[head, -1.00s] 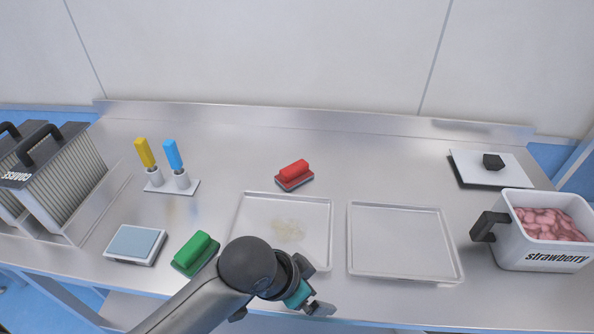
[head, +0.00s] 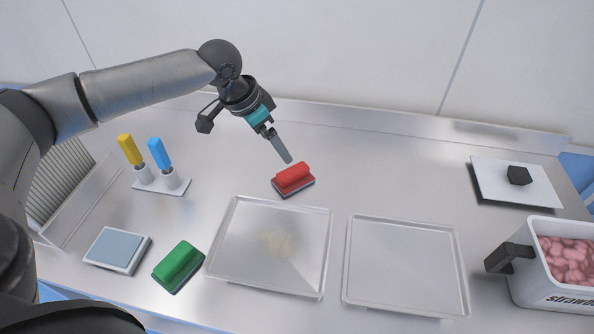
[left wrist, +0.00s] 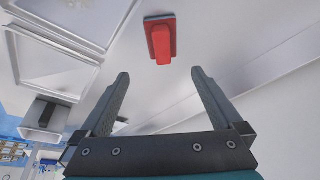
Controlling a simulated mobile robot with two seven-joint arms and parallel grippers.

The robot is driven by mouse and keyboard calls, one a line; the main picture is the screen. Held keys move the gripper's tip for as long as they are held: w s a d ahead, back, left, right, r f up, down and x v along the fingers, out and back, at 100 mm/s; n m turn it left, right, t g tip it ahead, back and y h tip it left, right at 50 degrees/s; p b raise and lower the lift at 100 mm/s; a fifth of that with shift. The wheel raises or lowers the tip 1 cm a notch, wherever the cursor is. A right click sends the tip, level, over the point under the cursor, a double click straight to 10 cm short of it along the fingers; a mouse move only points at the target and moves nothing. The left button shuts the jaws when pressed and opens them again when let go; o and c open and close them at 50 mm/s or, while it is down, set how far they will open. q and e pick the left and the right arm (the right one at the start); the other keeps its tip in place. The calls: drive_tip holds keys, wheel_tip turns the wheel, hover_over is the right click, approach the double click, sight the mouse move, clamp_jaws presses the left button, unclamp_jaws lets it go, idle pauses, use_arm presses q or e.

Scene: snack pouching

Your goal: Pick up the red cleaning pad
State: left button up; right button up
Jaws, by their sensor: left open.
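The red cleaning pad (head: 293,179) lies on the steel table behind the left tray, its red handle facing up. It also shows in the left wrist view (left wrist: 161,40), beyond the fingertips and roughly between their lines. My left gripper (head: 287,158) is above and just behind the pad in the head view, pointing down toward it. In the left wrist view my left gripper (left wrist: 160,74) has its two fingers wide apart with nothing between them. It does not appear to touch the pad. My right gripper is not in view.
A green pad (head: 178,266) lies left of the left tray (head: 225,250), which holds a pale smear. An empty tray (head: 405,300) lies right of it. A scale (head: 117,249), a holder with yellow and blue tools (head: 160,186) and a strawberry bin (head: 540,290) stand around.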

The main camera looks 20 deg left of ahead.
sight(292, 171)
use_arm(q)
drive_tip(key=b+x, duration=0.1)
drive_tip(key=x, duration=0.8)
drive_tip(key=shift+w+a+f+b, duration=0.15)
drive_tip(key=shift+w+f+b, duration=0.2)
drive_tip(key=x, duration=0.2)
drive_tip(key=b+x, duration=0.1)
drive_tip(key=x, duration=0.2)
drive_tip(key=shift+s, duration=0.2)
drive_tip(key=c, duration=1.2)
drive_tip(key=shift+r, duration=0.1)
drive_tip(key=shift+c, duration=0.2)
wheel_tip(292, 171, up, 20)
drive_tip(key=p, duration=0.3)
